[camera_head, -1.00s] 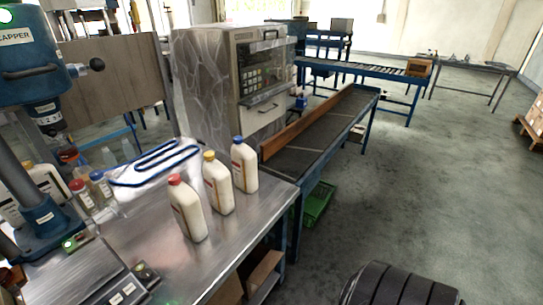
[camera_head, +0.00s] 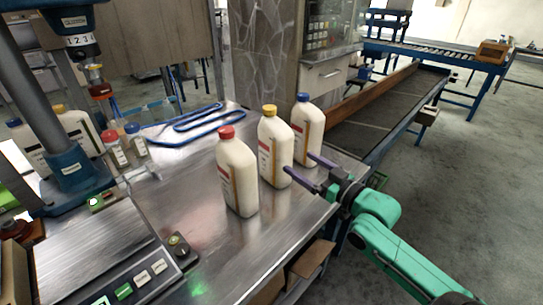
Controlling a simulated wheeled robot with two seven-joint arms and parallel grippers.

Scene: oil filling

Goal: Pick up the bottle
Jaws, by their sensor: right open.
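Three white bottles stand upright in a slanting row on the metal table: a red-capped bottle (camera_head: 238,180) nearest, a yellow-capped bottle (camera_head: 275,150) in the middle, and a blue-capped bottle (camera_head: 307,130) farthest. My right gripper (camera_head: 302,167) comes in from the right with its arm. Its two dark purple fingers are spread and point left toward the row. One fingertip is close to the lower part of the yellow-capped bottle, the other close to the blue-capped bottle. Whether they touch cannot be told. The gripper holds nothing. My left gripper is not in view.
A capping machine (camera_head: 68,165) with a control panel stands on the left of the metal table (camera_head: 185,205). Small jars (camera_head: 115,150) and a blue looped rack (camera_head: 195,122) are behind. A conveyor (camera_head: 365,125) runs off behind the bottles.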

